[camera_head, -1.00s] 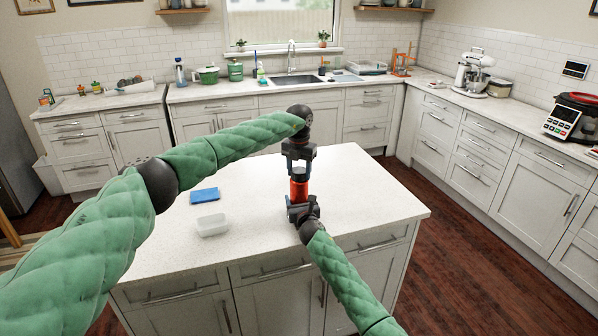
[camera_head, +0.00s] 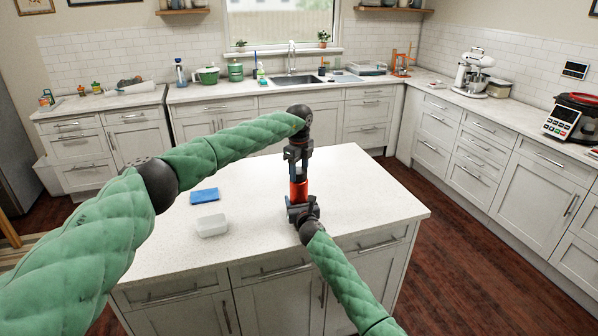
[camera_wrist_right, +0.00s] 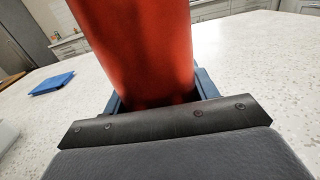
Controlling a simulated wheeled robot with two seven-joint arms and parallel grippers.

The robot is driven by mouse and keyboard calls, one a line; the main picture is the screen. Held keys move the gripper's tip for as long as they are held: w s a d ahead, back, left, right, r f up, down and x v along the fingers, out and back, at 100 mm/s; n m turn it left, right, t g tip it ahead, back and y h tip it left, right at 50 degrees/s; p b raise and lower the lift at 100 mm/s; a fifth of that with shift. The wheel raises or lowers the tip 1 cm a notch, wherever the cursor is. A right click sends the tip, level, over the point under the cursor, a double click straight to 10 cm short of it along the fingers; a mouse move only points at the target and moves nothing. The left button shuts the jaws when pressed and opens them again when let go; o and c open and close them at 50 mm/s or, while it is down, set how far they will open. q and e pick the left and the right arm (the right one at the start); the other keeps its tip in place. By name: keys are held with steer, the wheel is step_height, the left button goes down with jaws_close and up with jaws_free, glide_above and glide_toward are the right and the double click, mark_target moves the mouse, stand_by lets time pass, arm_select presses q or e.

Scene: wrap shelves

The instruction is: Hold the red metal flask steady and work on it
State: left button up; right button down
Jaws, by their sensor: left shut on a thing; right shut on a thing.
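The red metal flask (camera_head: 299,189) stands upright above the island near its middle. Its red body fills the upper middle of the right wrist view (camera_wrist_right: 143,50). My right gripper (camera_head: 298,203) is shut around the lower part of the flask, with a blue finger on each side in the wrist view. My left gripper (camera_head: 299,168) points down from above and is shut on the flask's top end. The fingers hide most of that end, so I cannot tell the cap's shape.
The white island top (camera_head: 365,205) has free room to the right of the flask. A blue folded cloth (camera_head: 204,195) and a clear plastic container (camera_head: 212,226) lie to the left. Counters with a sink (camera_head: 297,79) and a mixer (camera_head: 473,72) stand beyond.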

mark_target(299, 170)
arm_select(q)
steer(key=shift+a+r, duration=0.1)
stand_by(0.7)
steer(key=shift+r, duration=0.2)
steer(key=shift+r, duration=0.35)
steer(key=shift+r, duration=0.55)
steer(key=shift+r, duration=1.95)
steer(key=shift+w, duration=0.1)
arm_select(e)
steer(key=shift+c, duration=1.8)
jaws_free()
